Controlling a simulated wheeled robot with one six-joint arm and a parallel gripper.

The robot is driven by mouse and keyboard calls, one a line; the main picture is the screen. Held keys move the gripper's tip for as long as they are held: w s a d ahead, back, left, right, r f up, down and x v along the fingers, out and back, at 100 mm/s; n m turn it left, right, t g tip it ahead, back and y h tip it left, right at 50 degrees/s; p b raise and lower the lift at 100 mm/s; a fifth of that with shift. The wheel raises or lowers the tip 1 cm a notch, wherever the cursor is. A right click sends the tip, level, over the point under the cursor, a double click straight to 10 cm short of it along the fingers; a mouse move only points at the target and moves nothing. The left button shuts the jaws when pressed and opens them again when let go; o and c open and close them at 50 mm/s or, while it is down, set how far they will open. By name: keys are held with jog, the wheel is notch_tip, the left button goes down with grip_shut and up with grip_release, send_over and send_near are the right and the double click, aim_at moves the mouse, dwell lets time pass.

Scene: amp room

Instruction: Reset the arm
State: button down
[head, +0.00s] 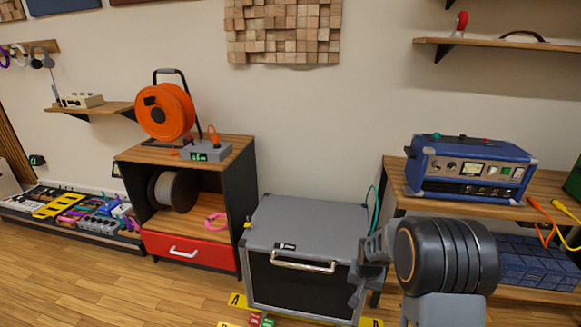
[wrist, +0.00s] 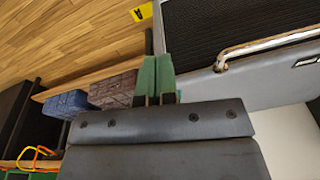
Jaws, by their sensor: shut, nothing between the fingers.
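My gripper (head: 357,285) is in front of the right side of a grey case with a black front (head: 310,222) in the head view. In the wrist view, the two green fingers of my gripper (wrist: 156,92) are together and hold nothing. The case's metal handle (wrist: 262,46) shows to the right of the fingers in the wrist view. My arm hides part of the shelf unit on the right in the head view.
A blue amplifier (head: 466,168) stands on a wooden shelf unit at right, with blue boxes (head: 535,262) below. A cabinet (head: 247,190) with a red drawer (head: 188,250) and an orange cable reel (head: 165,112) stands left of the case. Wood floor (head: 120,290) is open at front left.

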jog(key=s+a+r+n+p, duration=0.1)
jog(key=s+r+p, duration=0.4)
jog(key=r, duration=0.7)
jog(key=s+a+r+n+t+p, duration=0.1)
jog(key=s+r+p, duration=0.4)
jog(key=r, duration=0.7)
jog(key=s+a+r+n+t+p, duration=0.1)
jog(key=s+a+r+n+p, duration=0.1)
jog(key=s+r+p, duration=0.4)
jog(key=s+a+r, duration=0.1)
jog(key=s+r, duration=0.2)
jog(key=r, duration=0.4)
jog(key=shift+a+n, duration=0.2)
jog(key=shift+n, duration=0.1)
